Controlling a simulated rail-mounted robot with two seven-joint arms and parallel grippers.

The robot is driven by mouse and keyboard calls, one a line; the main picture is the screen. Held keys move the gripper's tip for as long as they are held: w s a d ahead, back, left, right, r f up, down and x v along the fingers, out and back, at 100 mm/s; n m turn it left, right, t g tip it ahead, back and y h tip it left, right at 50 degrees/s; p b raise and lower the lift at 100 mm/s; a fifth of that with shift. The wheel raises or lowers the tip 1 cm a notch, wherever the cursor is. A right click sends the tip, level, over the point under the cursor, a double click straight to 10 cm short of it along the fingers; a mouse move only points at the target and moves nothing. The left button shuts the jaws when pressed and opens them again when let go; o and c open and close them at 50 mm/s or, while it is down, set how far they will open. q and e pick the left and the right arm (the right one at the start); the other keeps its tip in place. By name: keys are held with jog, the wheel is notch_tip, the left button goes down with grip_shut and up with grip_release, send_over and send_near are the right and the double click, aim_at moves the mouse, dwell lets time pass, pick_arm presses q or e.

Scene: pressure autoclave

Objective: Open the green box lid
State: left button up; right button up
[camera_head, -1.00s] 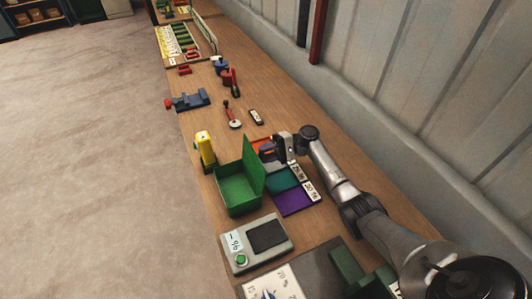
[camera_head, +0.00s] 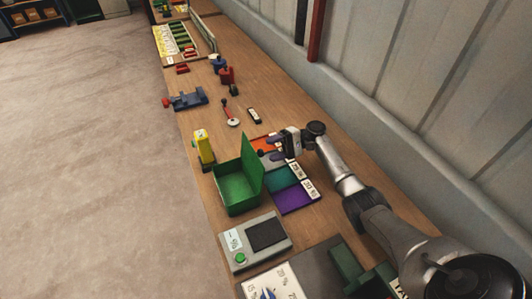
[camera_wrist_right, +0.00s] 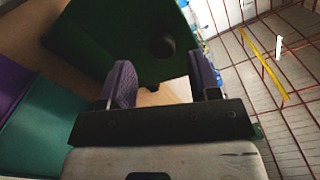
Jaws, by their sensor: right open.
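The green box (camera_head: 236,193) stands on the wooden bench, its interior exposed from above. Its green lid (camera_head: 253,164) stands raised, roughly upright, along the box's right side. My right gripper (camera_head: 272,149) is just to the right of the lid in the head view, open and empty. In the right wrist view the two purple finger pads (camera_wrist_right: 163,82) are apart, with nothing held between them. Beyond them is the dark green lid (camera_wrist_right: 110,42), with a dark round spot near its edge. My left gripper is not in view.
Teal (camera_head: 283,177) and purple (camera_head: 295,198) panels lie right of the box. A yellow device (camera_head: 204,148) stands at its left, a grey scale-like unit (camera_head: 254,240) in front. A blue vise (camera_head: 189,99) is farther back. The wall runs along the right.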

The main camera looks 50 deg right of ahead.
jog(key=b+v, duration=0.2)
jog(key=v, duration=0.8)
jog(key=shift+d, duration=0.15)
jog(key=shift+f, duration=0.1)
